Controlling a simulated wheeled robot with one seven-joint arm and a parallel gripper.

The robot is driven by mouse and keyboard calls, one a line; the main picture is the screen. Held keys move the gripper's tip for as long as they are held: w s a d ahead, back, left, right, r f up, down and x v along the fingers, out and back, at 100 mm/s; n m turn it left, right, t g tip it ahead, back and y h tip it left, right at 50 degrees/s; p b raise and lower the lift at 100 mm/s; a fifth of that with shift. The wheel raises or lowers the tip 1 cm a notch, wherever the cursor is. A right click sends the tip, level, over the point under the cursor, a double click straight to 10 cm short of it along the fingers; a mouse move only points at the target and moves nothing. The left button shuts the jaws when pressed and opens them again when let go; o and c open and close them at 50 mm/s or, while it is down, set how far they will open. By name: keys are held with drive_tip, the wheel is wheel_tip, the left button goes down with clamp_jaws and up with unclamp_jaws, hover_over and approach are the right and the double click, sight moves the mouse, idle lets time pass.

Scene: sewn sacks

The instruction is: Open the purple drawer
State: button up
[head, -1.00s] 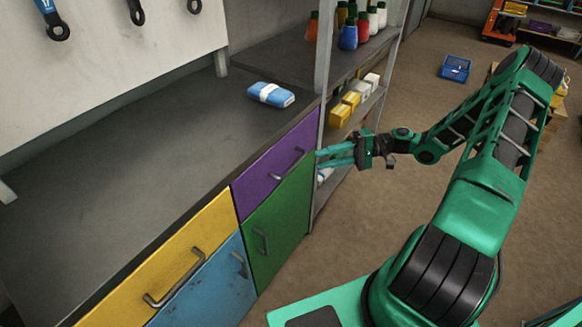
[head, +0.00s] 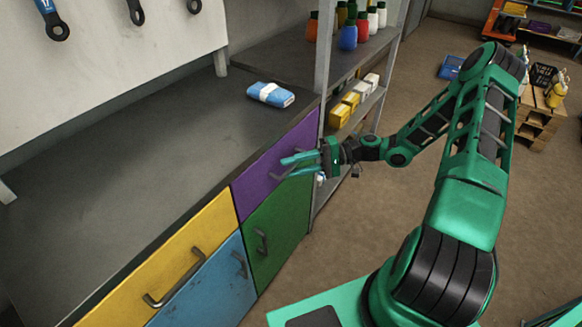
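The purple drawer (head: 258,182) is closed, flush with the cabinet front below the grey worktop. Its grey bar handle (head: 277,174) is partly hidden by my gripper. My gripper (head: 284,168) is in front of the drawer's right part, with its teal fingers pointing left at the handle. The fingers are apart, one above the other in the picture, and the gripper is open. The fingertips overlap the handle in the picture; I cannot tell whether they touch it or whether the bar lies between them.
A green door (head: 280,226) is below the purple drawer. A yellow drawer (head: 165,260) and a blue door (head: 215,290) are to the left. A shelf post (head: 321,70) stands close to my gripper. A blue-and-white pack (head: 271,94) lies on the worktop (head: 130,160).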

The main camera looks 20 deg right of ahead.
clamp_jaws()
drive_tip(key=shift+a, duration=0.1)
drive_tip(key=shift+s, duration=0.1)
